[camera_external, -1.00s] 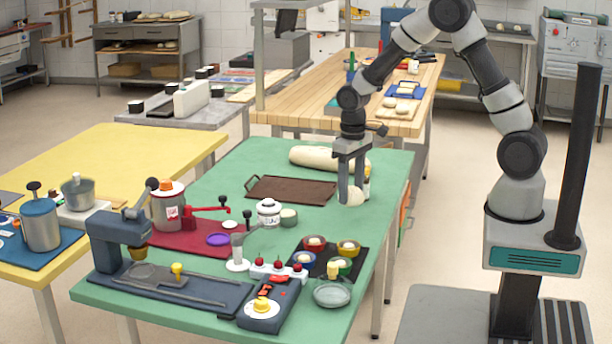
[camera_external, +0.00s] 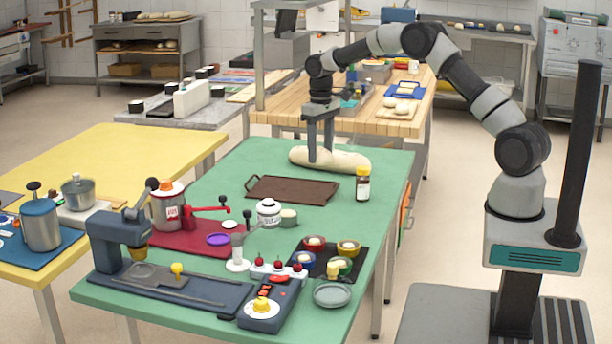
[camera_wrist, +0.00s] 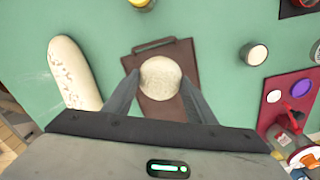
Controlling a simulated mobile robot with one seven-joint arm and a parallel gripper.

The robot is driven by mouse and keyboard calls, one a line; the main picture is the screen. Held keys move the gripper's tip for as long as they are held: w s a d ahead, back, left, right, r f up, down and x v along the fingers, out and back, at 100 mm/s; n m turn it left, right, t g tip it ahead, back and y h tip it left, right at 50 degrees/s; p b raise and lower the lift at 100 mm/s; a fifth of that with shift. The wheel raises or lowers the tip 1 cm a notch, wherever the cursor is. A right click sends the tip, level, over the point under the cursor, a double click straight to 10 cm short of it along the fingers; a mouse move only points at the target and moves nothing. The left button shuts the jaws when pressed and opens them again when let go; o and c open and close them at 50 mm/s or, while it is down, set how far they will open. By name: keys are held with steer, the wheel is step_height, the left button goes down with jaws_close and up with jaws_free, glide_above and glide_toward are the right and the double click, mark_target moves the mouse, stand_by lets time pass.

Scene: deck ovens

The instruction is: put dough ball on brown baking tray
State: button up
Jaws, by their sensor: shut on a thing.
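The pale round dough ball (camera_wrist: 160,78) is between the two fingers of my gripper (camera_wrist: 160,84) in the wrist view, held at the fingertips. My gripper (camera_external: 320,156) is shut on it. In the external view the ball cannot be told apart from the pale loaf behind the fingers. The brown baking tray (camera_external: 291,190) lies flat on the green table, with a handle at each end. In the wrist view the tray (camera_wrist: 183,56) shows below and around the ball, which hides its middle. The ball appears to be above the tray, not resting on it.
A long dough loaf (camera_external: 346,160) lies behind the tray; it is left of the tray in the wrist view. A white jar (camera_external: 268,211) and a red mat (camera_external: 200,240) are in front.

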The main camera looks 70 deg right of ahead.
step_height(320, 180, down, 9)
steer(key=shift+f, duration=0.15)
stand_by(0.4)
steer(key=shift+f+b, duration=0.15)
steer(key=shift+b, duration=0.2)
steer(key=o, duration=1)
